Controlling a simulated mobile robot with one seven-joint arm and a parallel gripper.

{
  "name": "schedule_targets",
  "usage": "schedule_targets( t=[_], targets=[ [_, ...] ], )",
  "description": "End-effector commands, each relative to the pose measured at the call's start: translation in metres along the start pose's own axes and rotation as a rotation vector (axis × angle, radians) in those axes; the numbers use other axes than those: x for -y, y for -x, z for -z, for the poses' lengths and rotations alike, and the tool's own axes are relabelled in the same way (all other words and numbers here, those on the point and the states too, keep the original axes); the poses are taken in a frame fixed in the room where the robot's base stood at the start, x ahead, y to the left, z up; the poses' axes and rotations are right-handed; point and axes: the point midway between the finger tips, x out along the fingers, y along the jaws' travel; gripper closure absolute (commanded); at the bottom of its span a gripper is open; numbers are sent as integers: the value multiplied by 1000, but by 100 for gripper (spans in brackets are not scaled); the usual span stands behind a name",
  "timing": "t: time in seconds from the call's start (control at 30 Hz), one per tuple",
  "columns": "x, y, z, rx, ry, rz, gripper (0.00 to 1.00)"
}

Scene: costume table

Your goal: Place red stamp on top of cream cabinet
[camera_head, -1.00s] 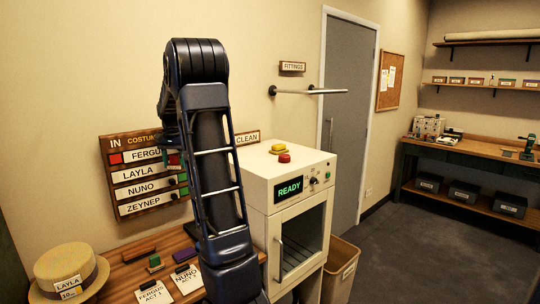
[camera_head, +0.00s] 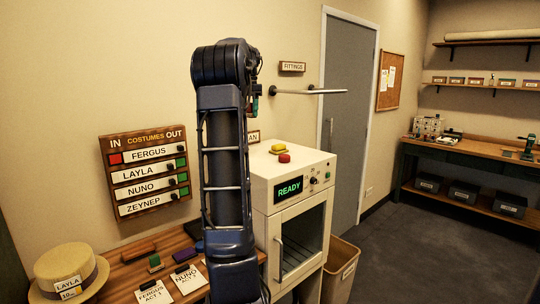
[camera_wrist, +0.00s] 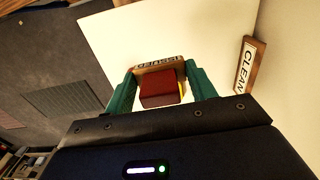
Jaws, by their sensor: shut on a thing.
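My gripper (camera_wrist: 158,76) is shut on the red stamp (camera_wrist: 158,94), with one green finger on each side of it. The stamp has a dark red block and a wooden edge lettered ISSUED. In the head view my gripper (camera_head: 254,104) is raised in front of the wall, above and left of the cream cabinet (camera_head: 263,192), partly behind my arm. The cabinet has a green READY display and a glass door. Its pale top (camera_wrist: 120,48) appears behind the stamp in the wrist view, and the stamp looks apart from it.
The CLEAN sign (camera_wrist: 246,66) is on the wall. Stamps, cards and a straw hat (camera_head: 66,268) are on the wooden table (camera_head: 120,282).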

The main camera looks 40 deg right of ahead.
Motion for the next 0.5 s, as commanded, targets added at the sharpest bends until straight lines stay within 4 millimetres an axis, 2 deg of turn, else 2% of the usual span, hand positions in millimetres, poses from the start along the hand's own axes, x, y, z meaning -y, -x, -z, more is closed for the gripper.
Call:
schedule_targets(
  t=[0.07, 0.17, 0.5],
  targets=[
    [-4, 3, 5, -1, -16, 0, 68],
    [-6, -6, 7, 1, -24, -2, 68],
    [-6, -77, 6, 1, -22, -2, 68]
  ],
)
